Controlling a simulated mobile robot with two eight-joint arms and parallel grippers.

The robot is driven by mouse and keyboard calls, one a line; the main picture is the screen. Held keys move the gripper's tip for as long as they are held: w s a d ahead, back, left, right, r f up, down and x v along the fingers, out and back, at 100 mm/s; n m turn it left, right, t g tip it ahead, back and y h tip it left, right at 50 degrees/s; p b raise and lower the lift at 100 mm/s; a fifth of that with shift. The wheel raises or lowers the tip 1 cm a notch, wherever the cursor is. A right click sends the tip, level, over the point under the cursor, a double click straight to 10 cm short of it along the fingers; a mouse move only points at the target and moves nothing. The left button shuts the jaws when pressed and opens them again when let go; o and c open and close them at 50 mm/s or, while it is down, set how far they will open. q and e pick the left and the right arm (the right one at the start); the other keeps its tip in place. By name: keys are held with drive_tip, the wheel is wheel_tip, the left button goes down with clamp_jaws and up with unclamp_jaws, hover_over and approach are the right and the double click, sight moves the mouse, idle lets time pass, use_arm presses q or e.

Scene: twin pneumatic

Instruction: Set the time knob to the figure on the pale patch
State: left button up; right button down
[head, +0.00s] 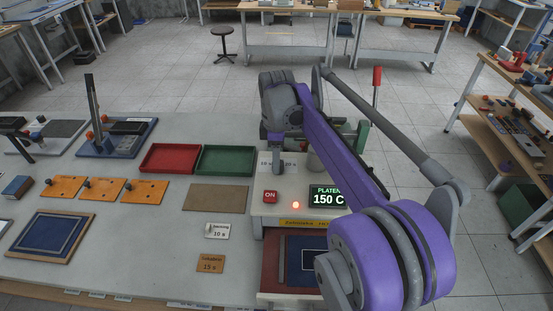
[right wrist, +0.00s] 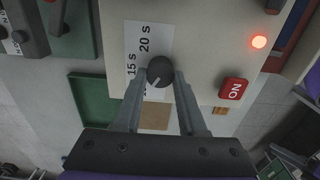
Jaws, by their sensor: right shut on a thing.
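The dark round time knob (right wrist: 160,71) sits on the pale face of the press box (right wrist: 200,30). My right gripper (right wrist: 160,80) is shut on it, one finger on each side. A short white mark on the knob points to the lower left in the wrist view. The white scale strip (right wrist: 135,35) beside it reads 20 s and 15 s; a further figure is partly hidden by a finger. In the head view my right gripper (head: 277,168) is over the box top and the knob is hidden. The pale patch (head: 218,231) on the table reads 10 s.
A tan patch (head: 210,263) reads 15 s. A red ON button (head: 271,196), a lit red lamp (head: 296,204) and a display (head: 327,197) reading PLATEN 150 C are on the box. Red (head: 168,158) and green (head: 225,160) trays lie behind.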

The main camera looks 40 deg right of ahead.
idle(0.3)
drive_tip(key=shift+c, duration=2.3)
unclamp_jaws()
wheel_tip(320, 180, up, 11)
drive_tip(key=shift+p, duration=0.35)
drive_tip(key=shift+f, duration=0.15)
